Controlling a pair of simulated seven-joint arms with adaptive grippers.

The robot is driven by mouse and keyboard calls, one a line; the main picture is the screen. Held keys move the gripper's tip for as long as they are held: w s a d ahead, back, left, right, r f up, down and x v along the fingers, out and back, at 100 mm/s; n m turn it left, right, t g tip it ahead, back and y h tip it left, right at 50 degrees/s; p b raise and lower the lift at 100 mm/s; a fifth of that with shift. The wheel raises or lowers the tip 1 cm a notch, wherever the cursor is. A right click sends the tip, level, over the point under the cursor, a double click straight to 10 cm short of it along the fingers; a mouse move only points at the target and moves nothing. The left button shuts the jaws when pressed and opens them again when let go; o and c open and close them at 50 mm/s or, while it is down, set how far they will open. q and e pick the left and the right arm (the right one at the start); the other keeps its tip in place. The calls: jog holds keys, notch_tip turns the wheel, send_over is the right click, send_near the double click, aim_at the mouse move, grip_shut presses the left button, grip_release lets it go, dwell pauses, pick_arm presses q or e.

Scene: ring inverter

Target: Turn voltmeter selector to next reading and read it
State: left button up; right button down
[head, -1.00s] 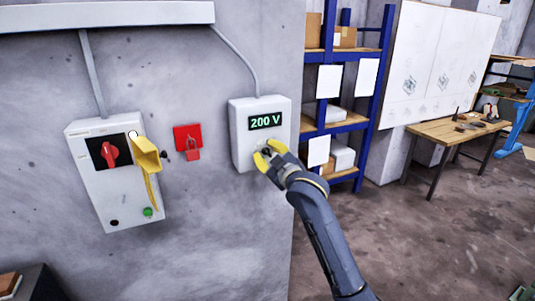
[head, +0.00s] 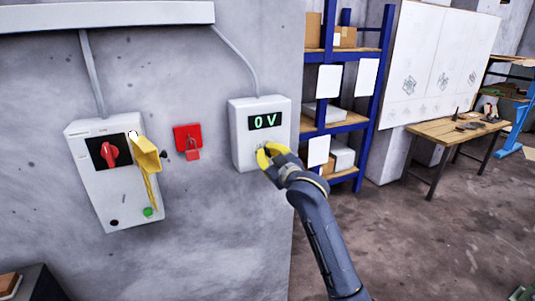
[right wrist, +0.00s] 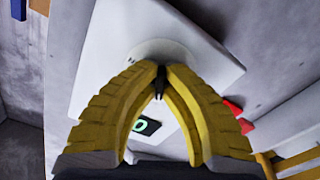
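The voltmeter (head: 243,138) is a pale box on the grey wall, and its dark display (head: 265,121) reads "0 V" in green. My right gripper (head: 266,155) is at the lower front of the box and covers the selector in the head view. In the right wrist view its yellow fingers (right wrist: 161,76) close from both sides on the small black selector knob (right wrist: 160,86), which stands on a round pale dial. Part of the display (right wrist: 147,126) shows between the fingers. My left gripper is out of view.
Left of the voltmeter are a red padlock (head: 193,154) on a red plate and a switch box (head: 100,190) with a red rotary handle and a yellow funnel-shaped part. Blue shelves (head: 373,95) stand to the right, with a wooden workbench (head: 450,131) beyond.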

jog(key=m, duration=0.4)
jog(key=shift+m, duration=0.4)
dwell(0.4)
jog(key=c, duration=1.5)
grip_release()
jog(key=shift+c, duration=0.2)
jog(key=v, duration=1.2)
jog(key=shift+r, duration=0.1)
